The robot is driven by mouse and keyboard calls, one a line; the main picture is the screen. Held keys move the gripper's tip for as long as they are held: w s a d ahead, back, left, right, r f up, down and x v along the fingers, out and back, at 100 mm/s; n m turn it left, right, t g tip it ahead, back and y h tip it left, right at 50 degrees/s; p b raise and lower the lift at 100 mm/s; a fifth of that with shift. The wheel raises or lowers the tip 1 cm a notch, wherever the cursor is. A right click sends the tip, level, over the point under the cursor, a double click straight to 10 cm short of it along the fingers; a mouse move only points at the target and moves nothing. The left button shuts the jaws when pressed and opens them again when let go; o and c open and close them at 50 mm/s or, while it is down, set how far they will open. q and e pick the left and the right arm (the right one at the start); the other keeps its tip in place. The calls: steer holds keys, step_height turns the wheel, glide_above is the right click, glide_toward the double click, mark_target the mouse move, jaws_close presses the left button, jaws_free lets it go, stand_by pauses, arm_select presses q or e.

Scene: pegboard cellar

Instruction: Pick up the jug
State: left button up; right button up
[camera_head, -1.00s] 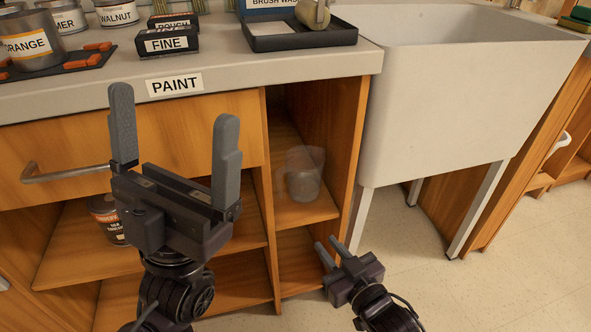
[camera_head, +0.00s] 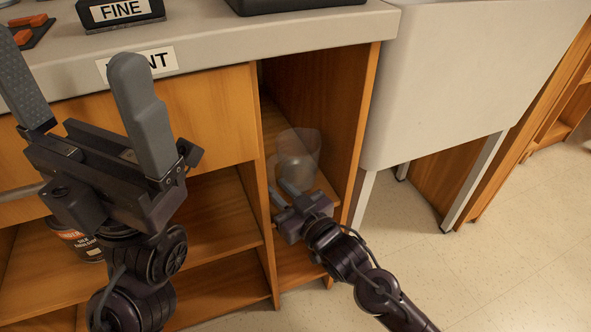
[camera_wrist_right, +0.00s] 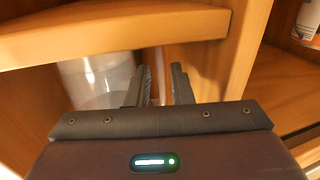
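The jug (camera_head: 298,152) is clear and see-through. It stands upright on a shelf in the narrow open compartment beside the drawer. My left gripper (camera_head: 85,90) is open and empty, raised in front of the drawer.
The compartment has wooden walls and a lower shelf (camera_head: 297,262). The worktop (camera_head: 220,47) overhangs it. A white sink (camera_head: 455,75) stands to the right. A paint can (camera_head: 75,240) is on the left shelf. The floor on the right is clear.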

steer(key=shift+w+a, duration=0.3)
steer(key=shift+w, duration=0.2)
jaws_close()
steer(key=shift+r, duration=0.25)
